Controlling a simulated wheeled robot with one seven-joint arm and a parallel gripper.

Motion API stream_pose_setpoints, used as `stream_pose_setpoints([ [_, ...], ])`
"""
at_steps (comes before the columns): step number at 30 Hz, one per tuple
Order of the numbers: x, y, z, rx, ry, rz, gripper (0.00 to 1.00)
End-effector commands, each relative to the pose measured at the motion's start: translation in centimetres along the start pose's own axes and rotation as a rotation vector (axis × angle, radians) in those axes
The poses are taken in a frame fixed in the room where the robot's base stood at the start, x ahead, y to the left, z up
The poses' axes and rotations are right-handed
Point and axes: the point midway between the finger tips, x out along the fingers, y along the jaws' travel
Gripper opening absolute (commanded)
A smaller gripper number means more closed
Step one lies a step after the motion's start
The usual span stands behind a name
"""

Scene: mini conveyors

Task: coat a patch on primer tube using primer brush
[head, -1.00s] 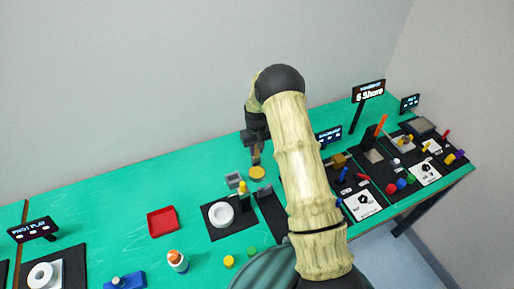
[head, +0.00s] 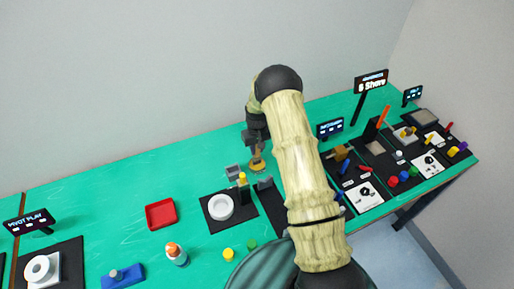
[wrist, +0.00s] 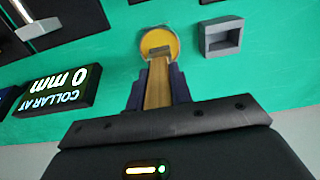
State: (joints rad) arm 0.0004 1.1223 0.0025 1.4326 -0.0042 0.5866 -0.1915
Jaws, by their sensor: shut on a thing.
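My gripper (wrist: 155,95) is shut on a flat tan wooden handle, which looks like the primer brush (wrist: 158,85). The brush's dark tip overlaps a round yellow disc or pot (wrist: 172,40) in the wrist view. I cannot tell whether the tip touches it. In the head view, my gripper (head: 256,150) is just above the yellow disc (head: 257,166), toward the back of the green table. I cannot tell for sure which thing is the primer tube. A white ring-shaped part (head: 220,207) lies on a black mat to the front left of my gripper.
A grey open box (head: 233,171) stands left of the disc, and a grey block (head: 265,183) stands in front. Black mats with several coloured parts fill the right. The table's back left is clear.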

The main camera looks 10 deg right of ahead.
Motion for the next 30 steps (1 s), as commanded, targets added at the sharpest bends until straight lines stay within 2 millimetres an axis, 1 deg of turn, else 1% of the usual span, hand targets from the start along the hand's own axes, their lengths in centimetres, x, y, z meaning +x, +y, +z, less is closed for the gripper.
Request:
stream_pose_setpoints([
  [11,0.01,0.01,-0.01,0.000,0.000,0.000,0.00],
  [30,0.65,-0.18,-0.04,-0.003,0.000,0.000,0.00],
])
